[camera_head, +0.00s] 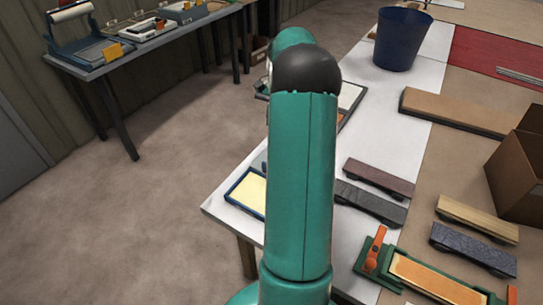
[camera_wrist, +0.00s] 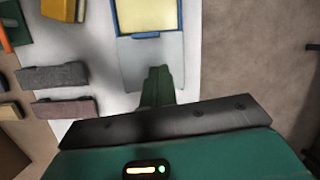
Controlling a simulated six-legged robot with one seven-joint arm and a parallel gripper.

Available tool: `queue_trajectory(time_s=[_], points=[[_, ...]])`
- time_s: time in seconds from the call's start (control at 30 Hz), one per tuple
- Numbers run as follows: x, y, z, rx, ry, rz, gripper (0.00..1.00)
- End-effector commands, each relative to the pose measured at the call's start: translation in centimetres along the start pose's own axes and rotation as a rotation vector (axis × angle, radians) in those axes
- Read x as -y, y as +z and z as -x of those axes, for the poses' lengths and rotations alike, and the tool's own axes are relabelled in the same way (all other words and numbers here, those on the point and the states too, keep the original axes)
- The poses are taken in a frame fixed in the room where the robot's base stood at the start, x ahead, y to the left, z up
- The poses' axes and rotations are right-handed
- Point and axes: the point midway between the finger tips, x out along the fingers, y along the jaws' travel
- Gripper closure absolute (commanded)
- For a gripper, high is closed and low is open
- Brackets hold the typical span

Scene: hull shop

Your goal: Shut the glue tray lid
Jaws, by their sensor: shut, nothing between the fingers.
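The glue tray looks like the blue-rimmed tray (camera_head: 234,188) with a pale yellow inside, near the left edge of the white-topped table. It also shows at the top of the wrist view (camera_wrist: 116,20). A pale grey panel, seemingly its lid (camera_wrist: 134,56), extends from one side of the tray, leaving the yellow inside uncovered. I cannot tell the panel's tilt. My gripper (camera_wrist: 158,72) is shut and empty, its fingertips in front of the panel in the wrist view. Whether they touch it cannot be told. My arm hides the gripper and part of the tray in the head view.
Dark sanding blocks (camera_head: 371,202) lie right of my arm, beside a green-framed tool (camera_head: 427,279) with an orange handle. A blue bucket (camera_head: 402,40) and a cardboard box (camera_head: 520,172) stand farther off. Open floor (camera_head: 130,215) lies to the left.

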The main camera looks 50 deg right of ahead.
Motion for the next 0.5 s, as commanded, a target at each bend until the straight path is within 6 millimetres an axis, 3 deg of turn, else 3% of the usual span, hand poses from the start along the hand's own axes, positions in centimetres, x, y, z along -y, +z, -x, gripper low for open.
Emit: queue_trajectory(time_s=[0.03, 0.1, 0.2, 0.37, 0.5], points=[[-1.4, -1.8, -0.9, 0.027, -0.009, -0.046, 1.0], [-2.7, -3.4, -1.7, 0.053, -0.017, -0.088, 1.0], [-3.8, -4.6, -2.4, 0.074, -0.024, -0.124, 1.0], [-4.0, -4.9, -3.4, 0.082, -0.026, -0.134, 1.0], [-3.9, -4.6, -5.5, 0.082, -0.024, -0.132, 1.0]])
